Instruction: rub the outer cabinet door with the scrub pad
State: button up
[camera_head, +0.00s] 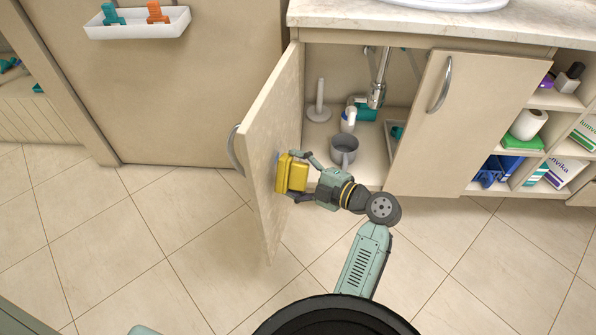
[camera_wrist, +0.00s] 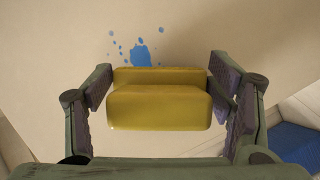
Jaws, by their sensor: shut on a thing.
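The yellow scrub pad (camera_head: 292,174) is held in my gripper (camera_head: 303,175), which is shut on it. In the wrist view the pad (camera_wrist: 160,105) sits between the two fingers of my gripper (camera_wrist: 163,100). The left cabinet door (camera_head: 272,140) under the sink stands open, and the pad is at its inner-side face as seen in the head view, touching or very close to it; I cannot tell which. A blue splatter (camera_wrist: 141,55) shows on the door face (camera_wrist: 200,30), just beyond the pad's upper edge. The pad hides part of the door surface.
The right door (camera_head: 455,120) is closed or nearly so. Open shelves (camera_head: 550,100) hold toiletries. The tiled floor (camera_head: 180,250) is clear.

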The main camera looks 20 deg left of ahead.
aim_at(281, 153)
jog(key=shift+s+a+b, duration=0.1)
jog(key=shift+a+b, duration=0.6)
jog(key=shift+a, duration=0.7)
dwell(0.4)
jog(key=w+b, duration=0.4)
jog(key=w, duration=0.1)
jog(key=shift+w+a+f+b, duration=0.15)
jog(key=shift+b, duration=0.15)
jog(key=shift+w+b, duration=1.05)
jog(key=shift+w, duration=0.3)
jog(key=shift+b, duration=0.5)
